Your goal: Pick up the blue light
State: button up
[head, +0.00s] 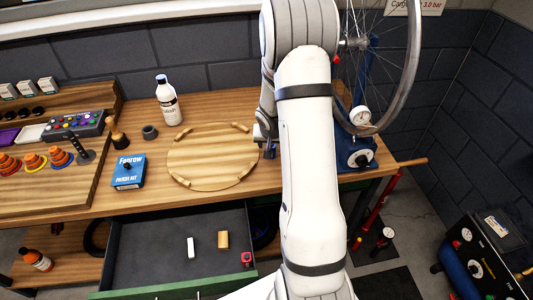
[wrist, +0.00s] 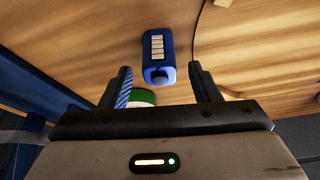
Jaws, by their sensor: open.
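The blue light (wrist: 157,48) is a small blue block with a row of pale segments and a dark round button. In the wrist view it lies on the wooden bench top, between and just beyond the fingertips of my gripper (wrist: 160,78). My gripper is open, one finger on each side of the light, with visible gaps. In the head view my arm hides most of this spot. A small blue patch shows beside the gripper there, and I cannot tell whether it is the light or a finger.
A round wooden board (head: 212,158) lies left of my gripper. A blue patch kit box (head: 128,172) and white bottle (head: 168,100) stand further left. The wheel stand (head: 357,150) is close on the right. An open drawer (head: 150,257) is below.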

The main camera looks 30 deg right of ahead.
jog(key=x, duration=0.3)
jog(key=shift+w+a+b, duration=0.1)
jog(key=shift+a+b, duration=0.05)
jog(key=shift+b, duration=0.15)
jog(key=shift+c, duration=0.3)
jog(key=c, duration=1)
